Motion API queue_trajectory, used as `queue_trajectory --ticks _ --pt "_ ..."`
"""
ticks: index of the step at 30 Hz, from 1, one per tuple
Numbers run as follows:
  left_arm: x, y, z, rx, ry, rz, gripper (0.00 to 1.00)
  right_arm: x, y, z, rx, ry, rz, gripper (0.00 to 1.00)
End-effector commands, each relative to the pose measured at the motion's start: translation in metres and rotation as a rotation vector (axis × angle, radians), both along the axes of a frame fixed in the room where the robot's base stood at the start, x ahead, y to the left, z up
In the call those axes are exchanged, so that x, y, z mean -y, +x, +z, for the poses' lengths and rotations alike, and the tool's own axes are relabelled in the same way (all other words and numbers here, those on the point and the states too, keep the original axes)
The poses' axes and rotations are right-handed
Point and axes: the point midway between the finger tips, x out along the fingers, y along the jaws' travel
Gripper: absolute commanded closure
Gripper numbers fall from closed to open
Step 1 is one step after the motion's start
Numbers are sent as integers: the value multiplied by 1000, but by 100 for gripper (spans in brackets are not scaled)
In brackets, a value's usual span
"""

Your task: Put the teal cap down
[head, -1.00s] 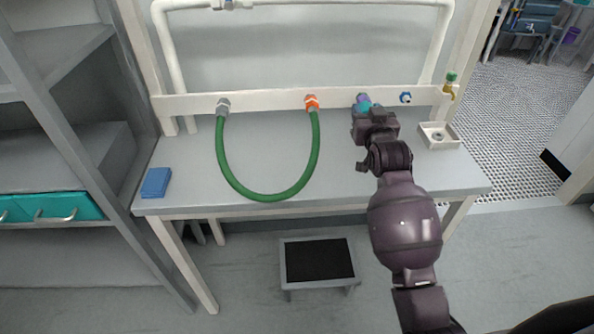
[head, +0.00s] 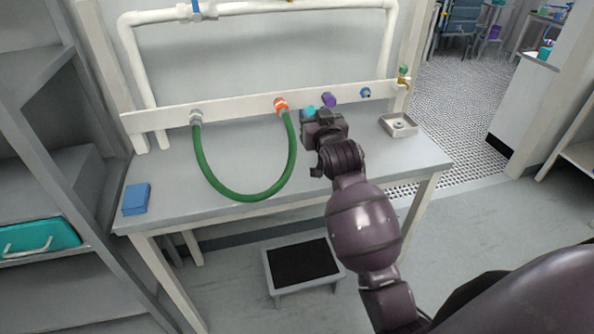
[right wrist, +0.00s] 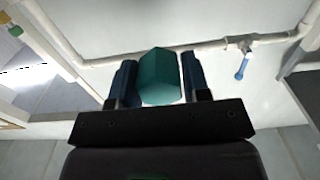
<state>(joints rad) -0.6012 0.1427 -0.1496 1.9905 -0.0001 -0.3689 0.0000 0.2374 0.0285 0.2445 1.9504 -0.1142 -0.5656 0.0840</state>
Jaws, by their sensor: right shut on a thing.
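The teal cap (right wrist: 160,78) sits between the two fingers of my right gripper (right wrist: 158,85) in the right wrist view, and the gripper is shut on it. In the head view a small part of the teal cap (head: 308,112) shows just beyond my right gripper (head: 320,117). The gripper is over the back part of the grey bench (head: 240,165), in front of the white rail and just left of the purple fitting (head: 328,100). My left gripper is not in view.
A green hose (head: 240,196) loops between a grey fitting (head: 196,118) and an orange one (head: 281,104). A blue fitting (head: 365,92) is on the rail, and a small tray (head: 398,133) stands at the bench's right. A blue block (head: 136,198) lies at left. The bench's front right is clear.

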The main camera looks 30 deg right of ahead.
Motion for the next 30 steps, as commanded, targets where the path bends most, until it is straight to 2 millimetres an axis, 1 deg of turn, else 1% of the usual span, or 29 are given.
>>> queue_trajectory --ticks 1,3,12,15,19,22,26,30 --pt "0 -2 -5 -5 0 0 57 0 0 -14 -6 1 0 90" --pt "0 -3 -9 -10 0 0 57 0 0 -30 -7 2 0 90" --pt "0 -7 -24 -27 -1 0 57 0 0 -96 -7 2 0 90" --pt "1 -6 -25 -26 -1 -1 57 0 0 -117 -8 3 1 90" --pt "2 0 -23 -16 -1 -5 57 -1 0 -135 -5 2 1 90" --pt "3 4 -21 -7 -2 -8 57 -1 0 -142 -2 1 1 90" --pt "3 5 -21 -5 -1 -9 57 -1 0 -147 -1 1 1 90" --pt "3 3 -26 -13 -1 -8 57 -1 0 -162 -4 1 1 90"
